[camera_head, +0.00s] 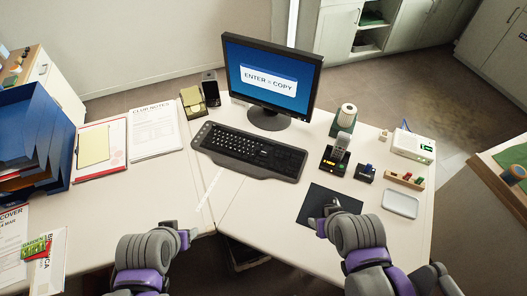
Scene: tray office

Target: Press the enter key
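A black keyboard (232,165) lies on the white desk in front of the monitor. Its keys are too small for me to pick out the enter key. The monitor (270,98) shows a blue screen with a white panel reading "ENTER = COPY". My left gripper (187,236) is at the desk's front edge, below and left of the keyboard and apart from it. My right gripper (323,220) is over the dark mouse pad (316,198), right of and below the keyboard, apart from it. I cannot see clearly whether either gripper is open.
Papers (155,130), a clipboard (100,150) and a blue file rack (40,135) are on the left. The desk between the grippers and keyboard is mostly clear.

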